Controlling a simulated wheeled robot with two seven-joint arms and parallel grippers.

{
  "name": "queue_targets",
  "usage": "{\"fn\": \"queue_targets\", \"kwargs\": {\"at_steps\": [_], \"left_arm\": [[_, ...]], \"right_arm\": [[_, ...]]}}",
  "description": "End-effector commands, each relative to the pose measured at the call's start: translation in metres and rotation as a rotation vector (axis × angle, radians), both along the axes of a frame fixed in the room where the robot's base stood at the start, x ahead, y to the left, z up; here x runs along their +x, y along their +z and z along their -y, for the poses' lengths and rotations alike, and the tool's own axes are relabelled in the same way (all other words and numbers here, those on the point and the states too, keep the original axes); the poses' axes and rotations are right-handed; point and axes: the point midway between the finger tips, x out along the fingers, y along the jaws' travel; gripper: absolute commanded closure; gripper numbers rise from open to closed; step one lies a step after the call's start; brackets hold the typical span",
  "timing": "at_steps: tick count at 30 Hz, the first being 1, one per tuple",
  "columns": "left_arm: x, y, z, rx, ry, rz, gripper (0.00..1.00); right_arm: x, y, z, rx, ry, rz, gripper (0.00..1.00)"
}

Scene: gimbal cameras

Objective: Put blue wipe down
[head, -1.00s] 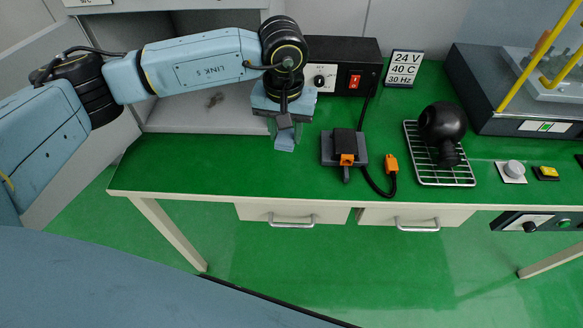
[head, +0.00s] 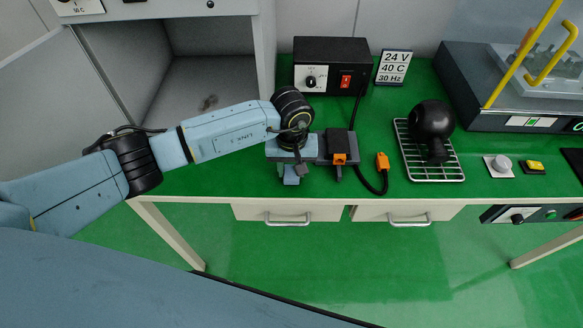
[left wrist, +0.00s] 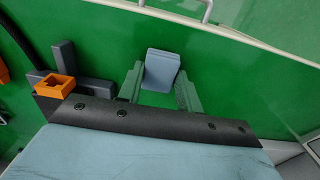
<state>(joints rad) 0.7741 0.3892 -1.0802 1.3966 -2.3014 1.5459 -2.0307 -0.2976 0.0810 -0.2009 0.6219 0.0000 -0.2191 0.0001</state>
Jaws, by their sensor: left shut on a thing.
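The blue wipe (head: 291,180) is a small light-blue folded pad near the front edge of the green bench (head: 210,180). My left gripper (head: 289,171) is shut on it. In the left wrist view the wipe (left wrist: 161,68) sits between the two green-grey fingers (left wrist: 158,88), close above or on the bench; I cannot tell if it touches. The gripper is just left of the dark holder with the orange part. My right gripper is not in view.
The dark holder (head: 337,146) stands right beside the gripper, with an orange plug (head: 382,161) on a cable. A black control box (head: 331,66) and a sign (head: 393,67) stand behind. A black flask (head: 432,121) lies on a wire rack (head: 436,174). The bench's left front is clear.

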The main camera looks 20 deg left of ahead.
Motion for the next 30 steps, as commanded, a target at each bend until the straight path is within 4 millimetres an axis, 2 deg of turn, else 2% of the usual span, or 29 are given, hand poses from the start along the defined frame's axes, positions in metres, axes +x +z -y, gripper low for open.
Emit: {"fn": "queue_targets", "kwargs": {"at_steps": [12, 13, 17, 26, 30], "left_arm": [[0.001, -0.009, 0.000, 0.000, -0.001, 0.002, 0.90], [0.000, -0.008, 0.000, -0.001, -0.001, 0.001, 0.62], [0.000, -0.007, 0.000, -0.001, 0.000, 0.001, 0.45], [0.000, -0.006, 0.000, -0.001, 0.000, 0.001, 0.43], [0.002, 0.002, 0.000, -0.001, -0.001, 0.004, 0.43]], "right_arm": [[-0.004, -0.006, 0.001, -0.002, -0.001, -0.007, 0.43], [-0.004, -0.005, 0.001, -0.002, -0.001, -0.007, 0.43], [-0.004, -0.004, 0.001, -0.002, -0.001, -0.007, 0.43], [-0.004, -0.004, 0.001, -0.002, -0.002, -0.007, 0.43], [-0.004, 0.001, 0.001, -0.001, -0.002, -0.007, 0.43]]}}
